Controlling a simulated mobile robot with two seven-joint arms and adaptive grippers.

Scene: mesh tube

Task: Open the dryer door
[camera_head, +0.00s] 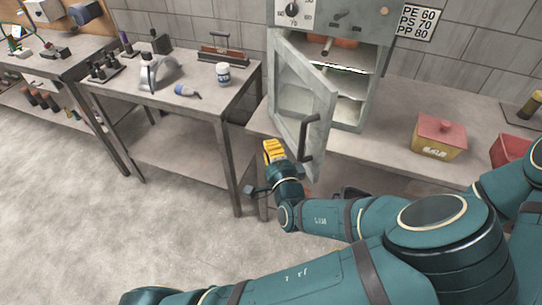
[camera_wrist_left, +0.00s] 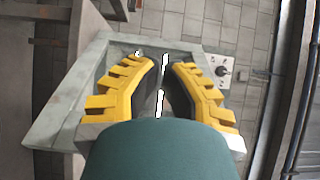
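The dryer (camera_head: 365,92) is a grey metal cabinet on the bench at the upper middle of the head view. Its door (camera_head: 326,100), with a window and a dark bar handle (camera_head: 308,138), stands swung wide open toward the left, showing the shelves inside. My left gripper (camera_head: 272,149), with yellow fingers, is just left of the door's lower part, apart from the handle. In the left wrist view its fingers (camera_wrist_left: 167,64) are spread with a gap and hold nothing that I can see. The grey dryer (camera_wrist_left: 95,65) shows sideways behind them. My right gripper is not in view.
A red-lidded yellow box (camera_head: 438,138) sits on the bench right of the dryer. A metal table (camera_head: 225,98) with a white bottle (camera_head: 223,73) and tools stands to the left. The floor (camera_head: 90,220) at lower left is clear.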

